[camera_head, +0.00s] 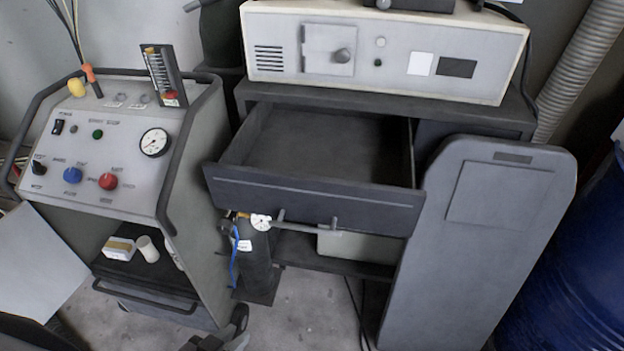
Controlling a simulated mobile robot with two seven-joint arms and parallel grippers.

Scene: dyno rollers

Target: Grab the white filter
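A small white cylinder (147,248), which looks like the white filter, stands on the dark lower shelf (150,279) of the grey cart at the left. A small white box (118,248) with a yellowish band sits just left of it. What seems to be my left gripper (236,343) shows at the bottom edge, below and right of the cylinder and well apart from it. It is mostly cut off, so its opening cannot be made out. My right gripper is not in view.
The cart's control panel (95,160) overhangs the shelf, and a dark handle bar (145,302) runs along its front. An empty drawer (310,150) stands open in the middle. A dark gas cylinder (255,262) with a gauge stands below it. A blue barrel (570,290) is at the right.

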